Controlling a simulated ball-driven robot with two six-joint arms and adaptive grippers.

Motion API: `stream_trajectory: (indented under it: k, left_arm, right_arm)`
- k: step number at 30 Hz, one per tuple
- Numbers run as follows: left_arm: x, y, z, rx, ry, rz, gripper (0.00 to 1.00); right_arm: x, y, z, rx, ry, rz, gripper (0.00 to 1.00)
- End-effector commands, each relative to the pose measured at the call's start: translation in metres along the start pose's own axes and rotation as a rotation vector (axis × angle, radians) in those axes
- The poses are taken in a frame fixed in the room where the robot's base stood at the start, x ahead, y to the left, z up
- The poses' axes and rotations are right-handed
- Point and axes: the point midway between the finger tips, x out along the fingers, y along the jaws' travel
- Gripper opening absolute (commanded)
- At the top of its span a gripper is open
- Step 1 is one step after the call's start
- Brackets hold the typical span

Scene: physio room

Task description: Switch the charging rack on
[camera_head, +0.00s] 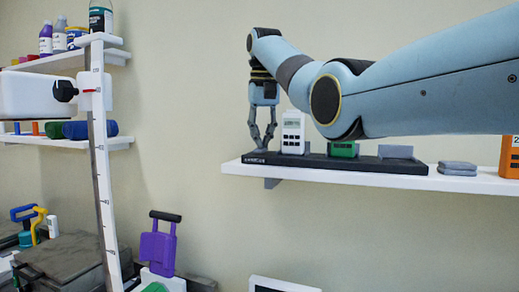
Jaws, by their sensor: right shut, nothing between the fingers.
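The charging rack (284,160) is a long black base on a white wall shelf (456,183). A white device (294,131) stands in it, and a green device (343,150) sits further right, partly behind my arm. A grey block (395,152) is at the rack's right end. My right gripper (264,148) points down at the rack's left end, with its fingertips together and nothing between them. The tips are at or just above the rack's top; I cannot tell if they touch. Any switch there is hidden or too small to see. My left gripper is not in view.
Folded grey cloths (457,168) and an orange device (510,157) are on the shelf's right part. A white scale post (102,160) stands at left before shelves with bottles (101,17). A purple item with a handle (158,246) is below. The wall between is clear.

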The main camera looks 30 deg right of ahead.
Motion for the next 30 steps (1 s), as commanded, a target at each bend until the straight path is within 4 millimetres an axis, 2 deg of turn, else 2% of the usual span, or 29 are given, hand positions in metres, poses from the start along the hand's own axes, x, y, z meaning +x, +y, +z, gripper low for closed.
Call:
stream_trajectory:
  k: [5,13,30]
  left_arm:
    - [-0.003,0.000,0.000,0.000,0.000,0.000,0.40]
    - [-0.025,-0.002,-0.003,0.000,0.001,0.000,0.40]
    - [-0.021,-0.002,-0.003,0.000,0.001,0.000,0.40]
  right_arm:
    - [0.002,0.000,0.002,-0.001,-0.010,0.002,0.00]
    - [-0.024,0.000,-0.003,-0.001,-0.008,0.001,0.00]
    - [-0.065,0.000,-0.009,-0.001,-0.006,0.001,0.00]
